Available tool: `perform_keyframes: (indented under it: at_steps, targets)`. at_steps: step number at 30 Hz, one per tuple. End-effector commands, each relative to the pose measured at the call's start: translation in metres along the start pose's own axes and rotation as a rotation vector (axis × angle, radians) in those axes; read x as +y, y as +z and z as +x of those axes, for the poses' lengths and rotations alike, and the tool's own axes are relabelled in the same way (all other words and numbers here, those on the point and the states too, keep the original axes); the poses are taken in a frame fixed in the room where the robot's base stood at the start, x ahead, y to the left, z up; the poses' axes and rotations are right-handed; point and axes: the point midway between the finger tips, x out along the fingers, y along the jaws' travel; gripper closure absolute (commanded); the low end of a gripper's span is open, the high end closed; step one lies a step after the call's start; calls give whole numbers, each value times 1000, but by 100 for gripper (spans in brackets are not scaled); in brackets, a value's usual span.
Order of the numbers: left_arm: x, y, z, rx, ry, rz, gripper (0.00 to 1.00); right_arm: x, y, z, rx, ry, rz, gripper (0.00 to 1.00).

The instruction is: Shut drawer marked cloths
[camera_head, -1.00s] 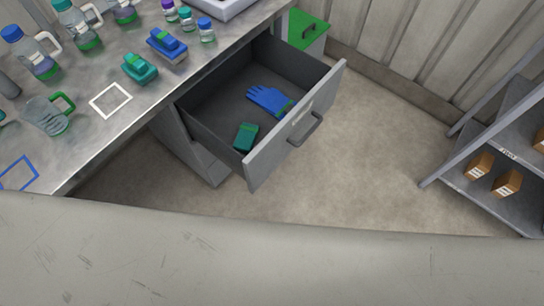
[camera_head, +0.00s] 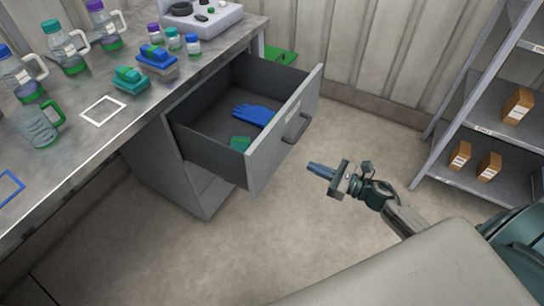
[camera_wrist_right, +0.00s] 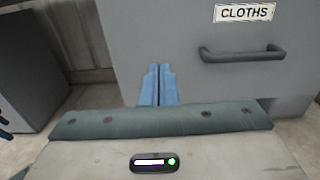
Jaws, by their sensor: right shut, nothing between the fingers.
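The grey drawer (camera_head: 284,135) under the workbench is pulled out. Inside it are a blue glove (camera_head: 253,114) and a green item (camera_head: 241,143). In the right wrist view the drawer front (camera_wrist_right: 150,40) bears a label (camera_wrist_right: 249,13) reading CLOTHS above a dark bar handle (camera_wrist_right: 243,53). The handle also shows in the head view (camera_head: 297,128). My right gripper (camera_head: 312,168) is shut and empty, in front of the drawer front and apart from it. In the wrist view its blue fingers (camera_wrist_right: 158,85) are together, pointing at the front left of the handle. My left gripper is out of view.
The workbench (camera_head: 75,150) on the left carries bottles, a jug (camera_head: 37,126), sponges and a white device (camera_head: 203,20). A shelf rack (camera_head: 468,140) with brown boxes stands at the right. The floor (camera_head: 350,130) between is clear.

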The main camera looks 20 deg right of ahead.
Motion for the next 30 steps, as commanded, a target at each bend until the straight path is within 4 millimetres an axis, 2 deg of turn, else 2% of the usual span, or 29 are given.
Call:
perform_keyframes:
  at_steps: [15,24,30]
  targets:
    - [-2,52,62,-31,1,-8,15,-1,4,92,-3,-4,9,100]
    - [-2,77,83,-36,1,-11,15,-1,1,122,-1,-4,8,100]
    - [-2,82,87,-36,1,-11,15,-1,0,127,0,-4,8,100]
